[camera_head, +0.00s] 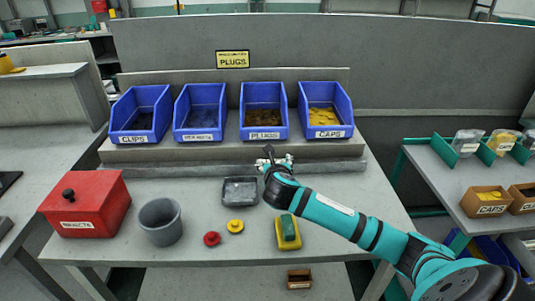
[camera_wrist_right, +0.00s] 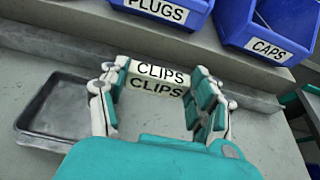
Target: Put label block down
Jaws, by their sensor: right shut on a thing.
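My right gripper (camera_head: 272,160) is over the far part of the table, in front of the PLUGS bin (camera_head: 264,112). In the right wrist view my right gripper (camera_wrist_right: 160,85) is shut on a pale label block (camera_wrist_right: 158,78), which reads CLIPS on two faces. The block is level between the two fingers. I cannot tell whether it touches the surface below. In the head view the block is mostly hidden by the gripper. My left gripper is not in view.
Blue bins stand in a row at the back: CLIPS (camera_head: 141,115), one with an unclear label (camera_head: 200,113), PLUGS, CAPS (camera_head: 326,112). On the table are a grey tray (camera_head: 240,203), a red box (camera_head: 85,205), a grey cup (camera_head: 160,222) and a yellow-green item (camera_head: 287,233).

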